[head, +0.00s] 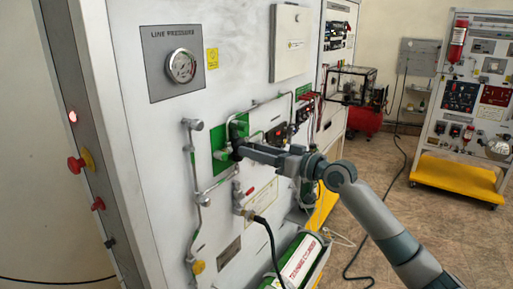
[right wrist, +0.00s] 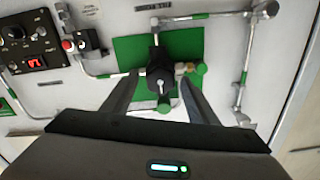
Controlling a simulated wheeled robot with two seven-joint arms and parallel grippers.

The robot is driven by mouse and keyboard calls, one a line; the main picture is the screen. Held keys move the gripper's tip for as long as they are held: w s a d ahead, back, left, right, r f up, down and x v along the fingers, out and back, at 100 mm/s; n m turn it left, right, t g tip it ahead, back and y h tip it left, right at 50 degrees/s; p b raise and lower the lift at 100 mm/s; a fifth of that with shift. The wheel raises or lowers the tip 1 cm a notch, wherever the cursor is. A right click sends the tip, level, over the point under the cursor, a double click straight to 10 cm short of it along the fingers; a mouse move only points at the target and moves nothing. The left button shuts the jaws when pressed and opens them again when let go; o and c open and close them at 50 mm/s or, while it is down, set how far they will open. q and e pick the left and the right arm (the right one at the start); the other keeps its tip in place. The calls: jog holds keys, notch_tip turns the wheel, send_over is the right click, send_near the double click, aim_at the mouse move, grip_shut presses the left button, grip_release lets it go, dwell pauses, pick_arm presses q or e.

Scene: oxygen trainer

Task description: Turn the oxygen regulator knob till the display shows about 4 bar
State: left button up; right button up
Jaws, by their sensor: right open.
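The black regulator knob (right wrist: 158,62) sits on a green square plate (right wrist: 190,43) in the right wrist view, with pipes around it. My right gripper (right wrist: 160,84) is open, with one finger on either side of the knob. I cannot tell whether the fingers touch it. In the head view my right gripper (head: 241,151) reaches the green plate (head: 218,148) from the right and hides part of the knob. My left gripper is not in view.
A round line pressure gauge (head: 181,66) is on the upper panel. Grey pipes run around the green plate. A green training cylinder (head: 299,262) lies low by the panel. A black hose (head: 271,238) hangs below my right gripper. A yellow-based stand (head: 460,178) is at the far right.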

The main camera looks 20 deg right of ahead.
jog(key=c, duration=1.1)
jog(key=shift+o, duration=0.2)
jog(key=shift+m, duration=0.3)
jog(key=shift+m+p, duration=3.7)
jog(key=shift+m, duration=2.9)
